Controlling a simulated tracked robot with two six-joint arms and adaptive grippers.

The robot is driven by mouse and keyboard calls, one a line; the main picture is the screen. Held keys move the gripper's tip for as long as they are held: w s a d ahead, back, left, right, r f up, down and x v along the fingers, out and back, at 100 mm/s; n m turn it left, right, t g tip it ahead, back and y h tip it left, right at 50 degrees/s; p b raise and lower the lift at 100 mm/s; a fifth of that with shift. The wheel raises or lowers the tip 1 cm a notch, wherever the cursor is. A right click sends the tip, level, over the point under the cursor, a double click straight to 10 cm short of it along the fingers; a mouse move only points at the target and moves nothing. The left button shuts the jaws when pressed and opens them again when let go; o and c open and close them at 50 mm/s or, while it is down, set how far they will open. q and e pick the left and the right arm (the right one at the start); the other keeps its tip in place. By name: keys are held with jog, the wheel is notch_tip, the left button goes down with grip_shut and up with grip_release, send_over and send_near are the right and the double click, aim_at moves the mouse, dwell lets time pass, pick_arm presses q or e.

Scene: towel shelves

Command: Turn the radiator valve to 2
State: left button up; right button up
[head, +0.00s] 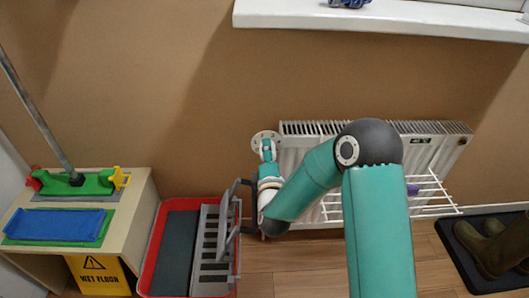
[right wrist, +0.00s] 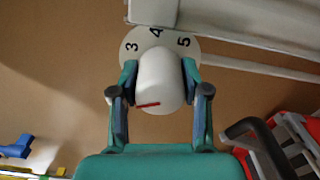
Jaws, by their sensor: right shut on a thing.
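The radiator valve is a white knob (right wrist: 160,80) with a red mark on its lower left part. Behind it is a round white dial (right wrist: 133,38); the numbers 3, 4 and 5 show on its upper part. The rest of the dial is hidden or unreadable. In the head view the dial plate (head: 257,136) sits at the left end of the white radiator (head: 440,128). My right gripper (right wrist: 160,78) is shut on the knob, with a finger on each side; it also shows in the head view (head: 267,152). My left gripper is out of view.
A red bucket (head: 150,262) with a grey wringer (head: 209,250) stands on the floor below my right arm. A wooden bench (head: 142,205) with a mop (head: 80,184) is at left. A white wire rack (head: 440,200) hangs before the radiator. Boots (head: 495,248) stand at right.

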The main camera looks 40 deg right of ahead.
jog(key=shift+a, duration=0.1)
jog(key=o, duration=1.2)
jog(key=shift+c, duration=0.2)
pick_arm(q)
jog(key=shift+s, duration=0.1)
pick_arm(e)
jog(key=v, duration=0.7)
jog(key=shift+s, duration=0.2)
jog(key=shift+a+r, duration=0.1)
